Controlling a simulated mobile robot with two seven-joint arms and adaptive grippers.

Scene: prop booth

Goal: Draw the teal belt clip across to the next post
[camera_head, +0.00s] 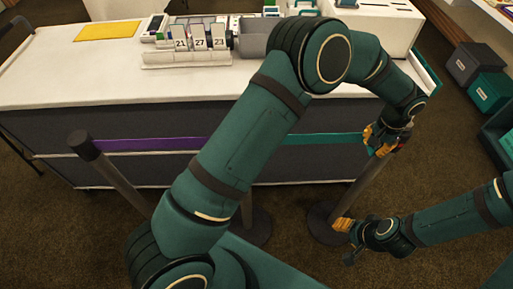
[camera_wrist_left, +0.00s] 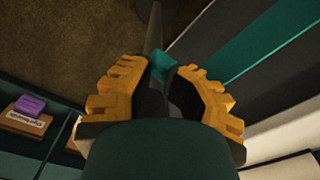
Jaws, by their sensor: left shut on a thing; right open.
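The teal belt (camera_head: 320,139) runs across the front of the counter from behind my left arm to my left gripper (camera_head: 382,140). My left gripper is shut on the teal belt clip (camera_wrist_left: 163,62), which shows between its yellow fingers in the left wrist view. The gripper is at the top of the right post (camera_head: 362,183); the post also shows just beyond the fingers (camera_wrist_left: 153,28). Whether the clip touches the post top is hidden. My right gripper (camera_head: 346,227) is open and empty, low beside that post.
A purple belt (camera_head: 150,144) runs from the left post (camera_head: 112,171) toward a middle post (camera_head: 246,212), mostly hidden by my left arm. The white counter (camera_head: 60,71) stands behind, bearing number cards (camera_head: 200,40) and a yellow sheet (camera_head: 107,31). Bins (camera_head: 489,92) stand at right.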

